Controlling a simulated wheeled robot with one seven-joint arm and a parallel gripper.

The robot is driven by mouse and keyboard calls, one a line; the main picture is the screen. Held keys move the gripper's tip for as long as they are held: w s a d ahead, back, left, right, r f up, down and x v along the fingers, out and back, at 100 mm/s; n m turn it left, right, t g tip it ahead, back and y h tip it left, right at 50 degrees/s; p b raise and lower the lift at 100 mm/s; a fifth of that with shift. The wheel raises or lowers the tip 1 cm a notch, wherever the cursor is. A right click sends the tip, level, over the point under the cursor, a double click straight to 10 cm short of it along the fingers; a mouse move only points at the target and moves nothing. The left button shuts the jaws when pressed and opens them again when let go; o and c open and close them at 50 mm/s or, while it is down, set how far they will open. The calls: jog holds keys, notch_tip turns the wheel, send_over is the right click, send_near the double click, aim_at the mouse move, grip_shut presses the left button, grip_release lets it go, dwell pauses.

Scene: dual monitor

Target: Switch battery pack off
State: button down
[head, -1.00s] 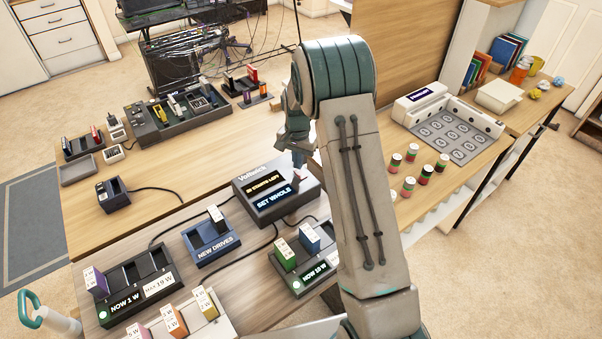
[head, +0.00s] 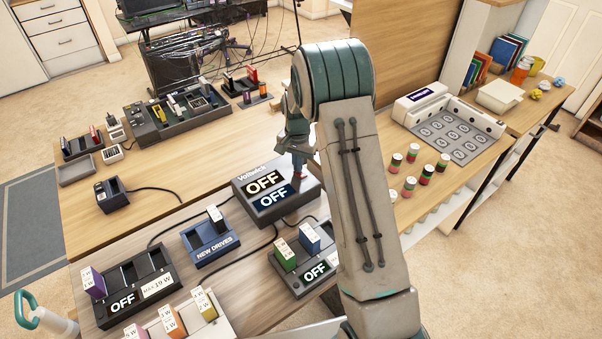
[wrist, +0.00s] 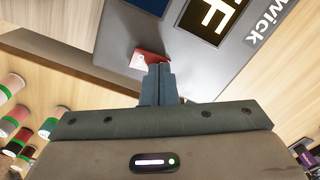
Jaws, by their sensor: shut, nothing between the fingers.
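The Voltwick battery pack (head: 252,211) is a dark grey box on the wooden table, in the middle of the head view. Its two screens (head: 266,184) both read OFF. In the wrist view part of the pack (wrist: 190,62) shows at the top, with a red switch (wrist: 150,62) at its edge. My gripper (wrist: 158,72) is shut and empty, with its fingertips right at the red switch; I cannot tell whether they touch it. In the head view my arm partly hides the pack's right side.
A dock reading OFF (head: 122,302) stands at the front left, and a second one (head: 314,271) stands before the pack. A blue NEW DRIVES dock (head: 212,250) is to its left. Several striped cylinders (head: 409,186) stand right of my arm. Cables cross the table.

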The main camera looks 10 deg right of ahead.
jog(key=shift+r+p, duration=1.95)
jog(key=shift+r, duration=1.5)
jog(key=s+r+n+t, duration=0.1)
jog(key=s+r+n, duration=0.2)
jog(key=s+r, duration=1.1)
jog(key=s+r+n+t, duration=0.1)
jog(key=s+r+n, duration=0.1)
jog(key=s, duration=0.7)
jog(key=s+r+n+t, duration=0.1)
jog(key=s+n, duration=0.1)
jog(key=s, duration=0.7)
jog(key=shift+s+r+n, duration=0.15)
jog(key=shift+r+n, duration=0.2)
jog(key=shift+n, duration=0.05)
